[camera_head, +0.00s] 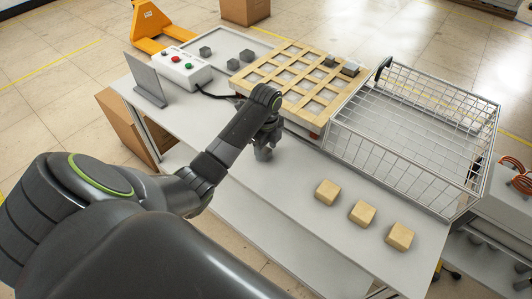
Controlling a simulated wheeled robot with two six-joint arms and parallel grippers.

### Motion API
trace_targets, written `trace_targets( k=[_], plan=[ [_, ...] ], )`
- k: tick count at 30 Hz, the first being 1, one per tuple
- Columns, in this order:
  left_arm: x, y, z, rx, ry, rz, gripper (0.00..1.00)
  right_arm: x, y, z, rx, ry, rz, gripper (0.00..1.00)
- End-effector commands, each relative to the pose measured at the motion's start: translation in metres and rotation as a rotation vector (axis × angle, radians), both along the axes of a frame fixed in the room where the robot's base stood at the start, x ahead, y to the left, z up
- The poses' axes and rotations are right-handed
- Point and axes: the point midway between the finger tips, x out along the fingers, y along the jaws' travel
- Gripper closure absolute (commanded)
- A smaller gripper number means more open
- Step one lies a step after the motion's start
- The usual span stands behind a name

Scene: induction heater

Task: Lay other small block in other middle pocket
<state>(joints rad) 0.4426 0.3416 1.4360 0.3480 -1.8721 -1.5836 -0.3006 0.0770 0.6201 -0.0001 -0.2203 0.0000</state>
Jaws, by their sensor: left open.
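Several small grey blocks lie on the grey tray (222,38) at the back: one grey block (205,52) to the left, another (247,55) to the right, and a third (233,64) near the front. The wooden grid (297,62) has rows of square pockets. My left gripper (263,154) is open and points down over the bare table in front of the grid; my arm hides part of the grid's near left side. My right gripper is out of view.
A wire basket (425,125) stands right of the grid. Three tan wooden blocks (362,213) lie along the table's front edge. A white button box (182,68) and an upright grey plate (146,78) stand on the left. The table (290,180) is clear in front of the grid.

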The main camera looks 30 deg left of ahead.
Motion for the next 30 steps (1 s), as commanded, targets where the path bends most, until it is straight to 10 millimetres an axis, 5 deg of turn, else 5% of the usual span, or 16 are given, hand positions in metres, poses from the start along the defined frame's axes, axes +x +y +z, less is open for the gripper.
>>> trace_targets(
  k=[6, 18, 30],
  plan=[
    [0.0, 0.0, -0.001, 0.0, 0.0, 0.0, 0.49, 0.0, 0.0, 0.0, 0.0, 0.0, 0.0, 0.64],
    [0.0, 0.0, 0.0, 0.0, 0.0, 0.0, 1.0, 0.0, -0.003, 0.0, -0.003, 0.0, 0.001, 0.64],
    [0.001, 0.0, 0.015, 0.001, -0.005, -0.001, 1.0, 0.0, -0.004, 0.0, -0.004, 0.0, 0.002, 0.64]
  ],
)
